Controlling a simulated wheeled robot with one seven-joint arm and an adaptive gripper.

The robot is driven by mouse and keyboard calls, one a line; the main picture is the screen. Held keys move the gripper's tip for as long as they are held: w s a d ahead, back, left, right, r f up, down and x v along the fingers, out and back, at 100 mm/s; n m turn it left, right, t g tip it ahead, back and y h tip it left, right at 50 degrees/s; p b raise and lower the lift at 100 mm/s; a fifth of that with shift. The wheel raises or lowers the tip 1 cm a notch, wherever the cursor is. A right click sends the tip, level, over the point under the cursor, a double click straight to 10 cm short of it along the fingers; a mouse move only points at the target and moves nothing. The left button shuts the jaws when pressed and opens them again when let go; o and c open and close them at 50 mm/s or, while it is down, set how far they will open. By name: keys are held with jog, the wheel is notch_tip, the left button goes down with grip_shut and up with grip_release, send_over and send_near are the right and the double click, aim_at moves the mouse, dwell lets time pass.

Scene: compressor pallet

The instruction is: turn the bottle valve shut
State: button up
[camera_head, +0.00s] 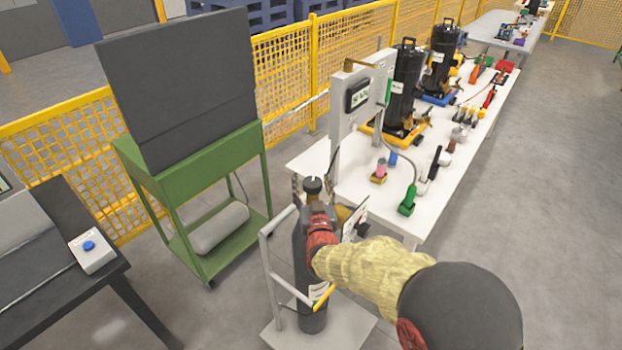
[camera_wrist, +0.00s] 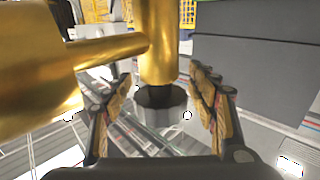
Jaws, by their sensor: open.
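The dark gas bottle (camera_head: 312,265) stands upright on a light trolley (camera_head: 275,335) in the head view. Its brass valve has a dark round knob (camera_head: 313,185) at the top. My gripper (camera_head: 320,212) is at the top of the bottle and hides part of the valve. In the wrist view the brass valve body (camera_wrist: 160,45) fills the upper middle, with a thick brass part branching left. A grey round knob (camera_wrist: 160,105) at its end sits between the two open fingers of my gripper (camera_wrist: 165,90). Gaps show on both sides of the knob, so the fingers look apart from it.
A white table (camera_head: 440,190) with black compressors (camera_head: 403,90) and small fittings stands right of the bottle. A white panel (camera_head: 350,110) rises at its near end. A green cart (camera_head: 190,165) with a dark board stands left. Grey floor is open at right.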

jog(key=shift+w+a, duration=0.15)
jog(key=shift+w, duration=1.15)
jog(key=shift+c, duration=1)
jog(key=c, duration=1.1)
jog(key=shift+c, duration=0.4)
